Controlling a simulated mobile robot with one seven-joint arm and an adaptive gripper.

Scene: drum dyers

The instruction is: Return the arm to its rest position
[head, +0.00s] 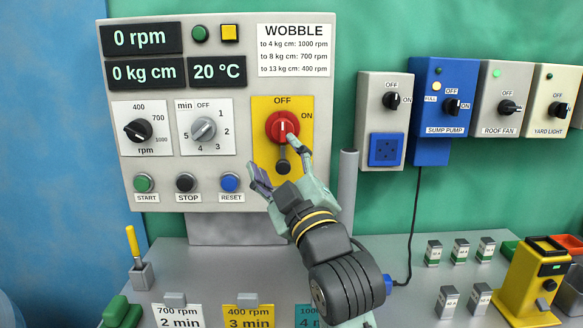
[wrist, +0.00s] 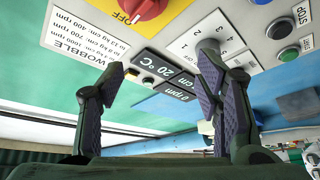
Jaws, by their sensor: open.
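My gripper (head: 277,165) is open and empty in front of the control panel (head: 246,115) in the head view. Its two fingers are spread just below and around the red rotary knob (head: 283,125) on the yellow OFF/ON plate. I cannot tell whether a finger touches the panel. My arm reaches up from the lower right, over the grey bench. In the wrist view my open fingers (wrist: 160,98) have nothing between them, and the panel, tilted in the picture, lies beyond them. The red knob (wrist: 143,8) shows at the top edge there.
Wall boxes, including the blue sump pump box (head: 430,120), hang to the right. The bench (head: 200,260) carries several small labelled blocks (head: 461,251), a yellow device (head: 533,275), a yellow-handled tool (head: 133,243) in a holder, and time cards (head: 248,316) at the front. A grey post (head: 347,190) stands beside my arm.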

